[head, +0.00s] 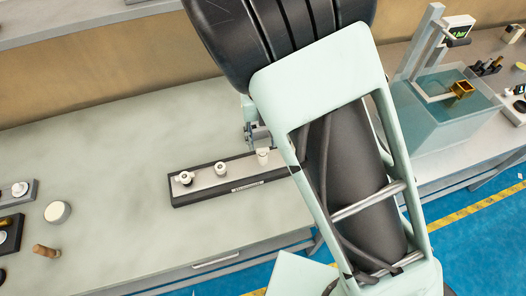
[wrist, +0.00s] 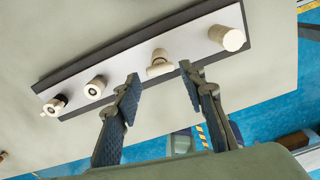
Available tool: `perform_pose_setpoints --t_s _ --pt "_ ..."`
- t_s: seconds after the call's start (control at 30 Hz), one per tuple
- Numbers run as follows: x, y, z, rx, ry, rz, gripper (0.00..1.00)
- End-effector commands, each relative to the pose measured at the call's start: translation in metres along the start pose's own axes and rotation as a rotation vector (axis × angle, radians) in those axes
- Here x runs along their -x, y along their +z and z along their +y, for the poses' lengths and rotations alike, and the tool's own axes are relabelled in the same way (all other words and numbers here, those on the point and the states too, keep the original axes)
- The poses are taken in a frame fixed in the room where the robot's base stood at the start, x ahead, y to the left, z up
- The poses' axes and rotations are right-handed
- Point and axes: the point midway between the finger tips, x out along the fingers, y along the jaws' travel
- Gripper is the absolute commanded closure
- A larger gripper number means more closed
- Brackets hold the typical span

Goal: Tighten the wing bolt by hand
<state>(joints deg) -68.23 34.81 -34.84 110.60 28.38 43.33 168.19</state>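A long light-grey plate on a dark base (head: 215,183) lies on the bench and carries several cream fittings in a row. In the wrist view the plate (wrist: 125,70) runs from lower left to upper right. One cream fitting (wrist: 159,63), with a wide crosswise head, looks like the wing bolt; I cannot be sure. My gripper (wrist: 159,73) is open, its two dark fingers apart on either side of this fitting in the picture. Contact is not clear. In the head view my gripper (head: 257,134) is partly hidden by my arm, above a cream fitting (head: 263,157).
Two fittings with dark centres (wrist: 95,87) (wrist: 55,105) and a plain cream cylinder (wrist: 228,38) share the plate. A round cream-topped object (head: 57,212) and a wooden-handled item (head: 46,251) lie left. A water tank (head: 440,110) stands right. The bench behind the plate is clear.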

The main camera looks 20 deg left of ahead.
Motion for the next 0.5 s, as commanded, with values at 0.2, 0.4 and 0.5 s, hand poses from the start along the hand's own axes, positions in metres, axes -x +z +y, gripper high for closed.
perform_pose_setpoints --t_s 0.2,0.4,0.5 --pt "0.0002 0.0003 -0.0003 0.218 0.001 -0.001 0.62" --pt "0.0003 0.0002 0.0001 0.377 0.001 -0.001 0.62" --pt "0.0003 0.0001 0.0004 0.427 0.001 0.0 0.62"
